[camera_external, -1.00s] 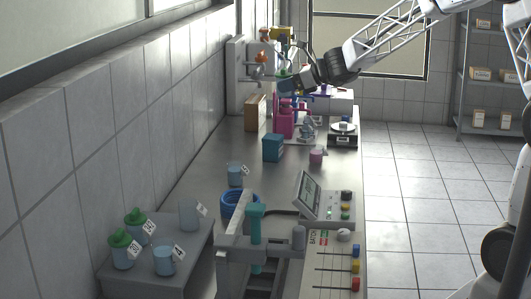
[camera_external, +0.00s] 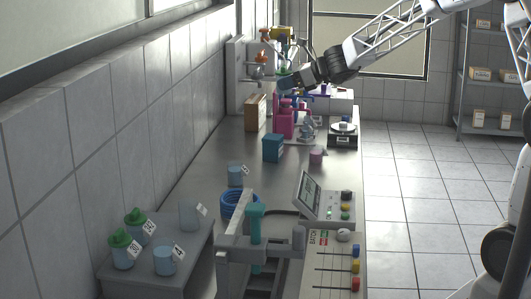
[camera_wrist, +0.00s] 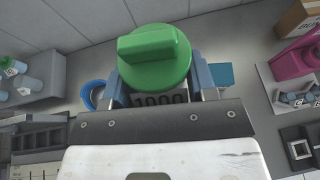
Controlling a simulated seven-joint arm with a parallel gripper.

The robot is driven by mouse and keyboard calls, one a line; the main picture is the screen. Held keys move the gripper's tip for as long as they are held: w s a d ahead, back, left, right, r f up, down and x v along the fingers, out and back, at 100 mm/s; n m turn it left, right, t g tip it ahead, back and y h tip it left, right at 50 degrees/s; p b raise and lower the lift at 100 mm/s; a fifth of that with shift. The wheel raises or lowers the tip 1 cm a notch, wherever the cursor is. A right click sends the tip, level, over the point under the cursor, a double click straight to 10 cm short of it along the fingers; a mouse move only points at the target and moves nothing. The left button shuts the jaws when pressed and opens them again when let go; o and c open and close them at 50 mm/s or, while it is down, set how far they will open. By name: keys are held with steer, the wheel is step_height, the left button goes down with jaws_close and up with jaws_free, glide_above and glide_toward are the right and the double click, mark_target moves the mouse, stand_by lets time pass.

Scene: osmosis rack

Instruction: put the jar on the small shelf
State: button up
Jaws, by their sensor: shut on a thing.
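The jar has a green lid (camera_wrist: 153,55) with a raised bar grip and a label reading 1000 below it. In the wrist view my gripper (camera_wrist: 160,85) is shut on the jar, with a blue-grey finger on each side under the lid. In the external view my gripper (camera_external: 289,82) holds the jar, whose green lid (camera_external: 284,71) shows small, above the far part of the bench. A small white wall shelf (camera_external: 256,82) bearing orange-topped flasks is just left of the jar. I cannot tell whether they touch.
A low grey stand (camera_external: 198,246) with several labelled jars is at the front left. A brown box (camera_external: 255,113), pink container (camera_external: 285,123), teal box (camera_external: 273,148) and scale (camera_external: 343,135) stand on the bench below. The mid-bench is partly clear.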

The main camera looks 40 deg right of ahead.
steer(key=a+f+n+g+y, duration=0.2)
steer(key=a+n+g+y, duration=0.15)
steer(key=a, duration=1.15)
steer(key=n+g, duration=1.2)
steer(key=g, duration=0.1)
glide_above(158, 222)
step_height(158, 222, down, 8)
steer(key=shift+f+y, duration=0.25)
steer(key=shift+y, duration=0.1)
steer(key=shift+f+m+t, duration=0.1)
steer(key=shift+m+t, duration=0.15)
steer(key=shift+m, duration=0.1)
steer(key=shift+f, duration=3)
steer(key=shift+f, duration=1.9)
steer(key=shift+f, duration=0.15)
